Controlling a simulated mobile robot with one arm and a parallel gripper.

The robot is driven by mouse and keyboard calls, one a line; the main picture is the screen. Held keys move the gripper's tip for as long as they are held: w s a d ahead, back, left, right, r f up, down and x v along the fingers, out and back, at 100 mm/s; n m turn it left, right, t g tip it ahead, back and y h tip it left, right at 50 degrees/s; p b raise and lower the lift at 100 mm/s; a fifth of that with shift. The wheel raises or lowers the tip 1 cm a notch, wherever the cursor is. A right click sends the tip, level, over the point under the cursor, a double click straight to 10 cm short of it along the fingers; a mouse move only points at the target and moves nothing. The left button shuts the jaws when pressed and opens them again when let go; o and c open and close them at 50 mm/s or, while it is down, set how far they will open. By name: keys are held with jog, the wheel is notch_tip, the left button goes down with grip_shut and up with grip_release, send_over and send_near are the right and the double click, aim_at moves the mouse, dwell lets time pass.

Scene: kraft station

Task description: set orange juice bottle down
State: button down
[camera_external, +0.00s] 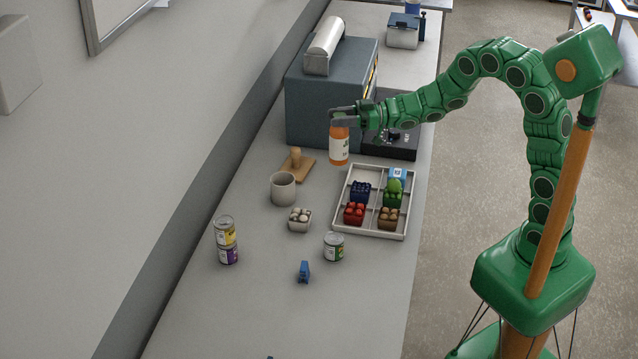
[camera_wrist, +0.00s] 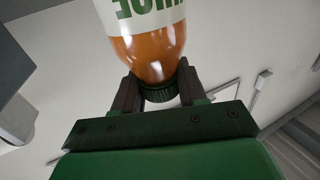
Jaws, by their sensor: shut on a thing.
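The orange juice bottle (camera_external: 339,147) has orange contents and a pale label. My gripper (camera_external: 340,116) is shut on its top end, and the bottle hangs upright below the fingers in the external view. In the wrist view the bottle (camera_wrist: 150,42) shows its label, orange lower part and dark cap, with the gripper fingers (camera_wrist: 158,92) on either side of the cap. The external view does not clearly show whether the bottle's base touches the counter (camera_external: 190,300). The fingers hide the cap there.
A large grey machine (camera_external: 315,105) stands right behind the bottle. A wooden piece with a knob (camera_external: 294,165), a grey mug (camera_external: 283,188) and a divided tray (camera_external: 372,232) of small boxes are nearby.

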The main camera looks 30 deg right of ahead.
jog(key=d+f+g, duration=0.1)
jog(key=d+f, duration=0.1)
jog(key=d, duration=0.8)
notch_tip(320, 180, down, 8)
jog(key=shift+s+n+y, duration=0.3)
jog(key=shift+s+n, duration=0.1)
jog(key=shift+s, duration=0.05)
jog(key=shift+f, duration=0.2)
jog(key=c, duration=0.6)
grip_release()
jog(key=shift+v, duration=6)
